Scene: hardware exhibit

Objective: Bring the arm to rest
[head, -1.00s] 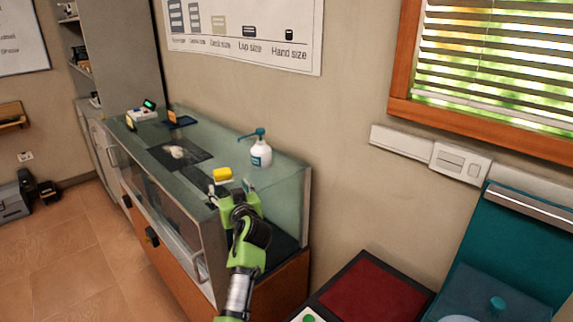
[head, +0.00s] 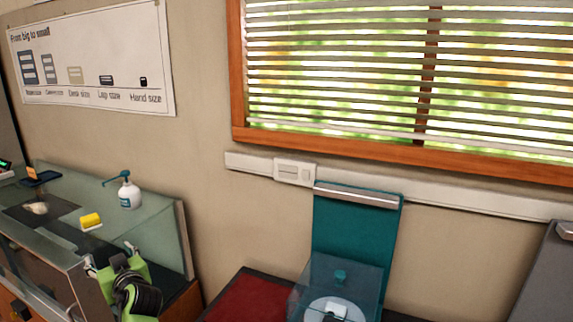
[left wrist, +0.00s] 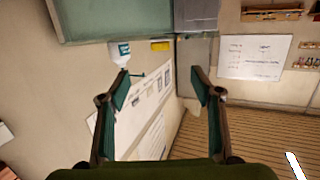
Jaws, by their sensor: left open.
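My left gripper (head: 110,258) is green and black, near the right end of the glass display case (head: 165,220), at the bottom left of the head view. Its two fingers stand apart. In the left wrist view my left gripper (left wrist: 160,84) shows wide open fingers with nothing between them in their grip. My right gripper is in neither view.
A red panel (head: 250,298) and a teal stand with a clear cover (head: 350,235) lie to the right. A window (head: 350,70) is above.

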